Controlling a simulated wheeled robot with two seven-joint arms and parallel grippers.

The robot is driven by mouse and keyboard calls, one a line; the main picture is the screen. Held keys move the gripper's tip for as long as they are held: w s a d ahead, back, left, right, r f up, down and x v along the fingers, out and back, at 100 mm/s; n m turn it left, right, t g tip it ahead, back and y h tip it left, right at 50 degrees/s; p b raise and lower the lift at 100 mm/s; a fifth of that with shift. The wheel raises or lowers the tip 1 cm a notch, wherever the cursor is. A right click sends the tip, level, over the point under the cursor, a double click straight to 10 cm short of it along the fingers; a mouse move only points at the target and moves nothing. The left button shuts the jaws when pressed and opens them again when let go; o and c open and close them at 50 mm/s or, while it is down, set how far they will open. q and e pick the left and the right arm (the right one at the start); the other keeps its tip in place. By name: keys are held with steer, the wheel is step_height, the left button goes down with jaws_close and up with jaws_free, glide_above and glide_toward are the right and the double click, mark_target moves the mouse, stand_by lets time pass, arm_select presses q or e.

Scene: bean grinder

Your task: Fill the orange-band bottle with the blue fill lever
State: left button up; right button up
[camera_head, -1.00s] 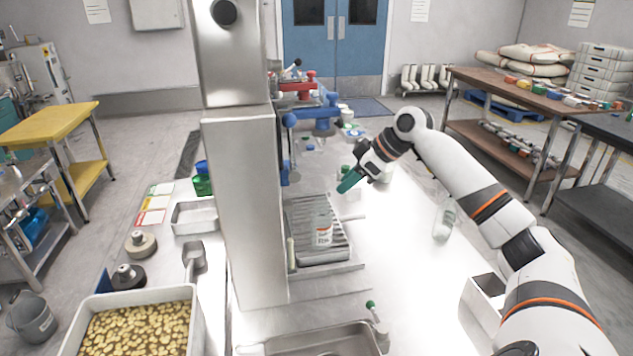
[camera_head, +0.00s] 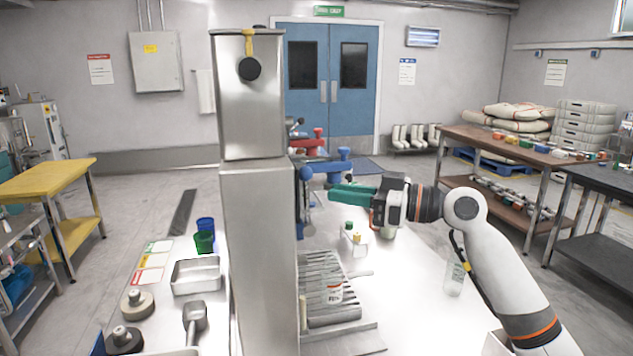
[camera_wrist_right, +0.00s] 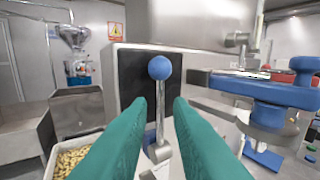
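In the right wrist view, the blue-ball fill lever (camera_wrist_right: 160,68) rises on a metal stem in front of a black panel. My right gripper's teal fingers (camera_wrist_right: 160,105) are open, one on each side of the stem, with the ball above them; contact cannot be told. In the head view my right gripper (camera_head: 335,195) points left toward the column. My left gripper is out of view.
The tall steel column (camera_head: 258,240) stands left of my right gripper. A machine with blue and red parts (camera_head: 325,168) is behind the gripper. A clear bottle (camera_head: 454,279) stands on the table at right. A steel pan (camera_head: 196,276) and green cup (camera_head: 204,242) are at left.

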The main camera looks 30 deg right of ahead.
mark_target(305, 197)
steer(key=p+x, duration=0.1)
steer(key=x, duration=0.5)
steer(key=shift+p, duration=0.3)
steer(key=shift+c, duration=0.6)
jaws_close()
